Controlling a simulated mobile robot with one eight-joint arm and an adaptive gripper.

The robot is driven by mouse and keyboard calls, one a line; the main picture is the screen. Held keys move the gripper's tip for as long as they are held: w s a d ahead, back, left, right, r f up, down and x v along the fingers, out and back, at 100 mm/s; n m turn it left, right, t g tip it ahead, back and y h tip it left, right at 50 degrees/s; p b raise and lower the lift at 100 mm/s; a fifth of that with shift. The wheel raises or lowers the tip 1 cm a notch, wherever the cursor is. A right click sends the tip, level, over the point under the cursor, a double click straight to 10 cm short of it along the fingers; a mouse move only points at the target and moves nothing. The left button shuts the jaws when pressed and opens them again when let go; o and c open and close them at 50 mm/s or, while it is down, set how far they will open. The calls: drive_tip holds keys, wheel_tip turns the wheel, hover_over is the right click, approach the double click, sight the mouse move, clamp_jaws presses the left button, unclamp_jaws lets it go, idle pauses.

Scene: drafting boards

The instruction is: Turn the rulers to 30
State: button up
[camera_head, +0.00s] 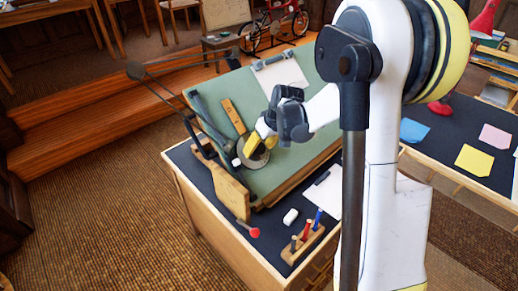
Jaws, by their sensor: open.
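The green drafting board (225,85) stands tilted on the desk. A wooden ruler (234,116) slants up and to the left from the round grey ruler head (258,160) at the board's lower middle. A yellow part with a white end (250,146) lies across the head; I cannot tell exactly what it is. My gripper (272,110) is open, just above and to the right of the head. I cannot tell whether it touches anything. The second ruler is not clearly visible, and the angle scale is too small to read.
A jointed dark arm (165,85) reaches over the board's left side. A clip holds paper (283,72) at the top. On the desk are a white eraser (290,217), a wooden pen holder (303,243) and a red-ended object (254,232). Another table (440,150) stands right.

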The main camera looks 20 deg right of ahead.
drive_tip(key=shift+c, duration=0.2)
clamp_jaws()
drive_tip(key=shift+a+n+t+h+b, duration=0.1)
drive_tip(key=shift+n+t+h+b, duration=0.3)
drive_tip(key=shift+n, duration=0.8)
drive_tip(key=shift+n+t+h+p, duration=0.1)
drive_tip(key=shift+n+h, duration=0.5)
drive_tip(key=shift+n, duration=0.6)
drive_tip(key=shift+o, duration=0.2)
unclamp_jaws()
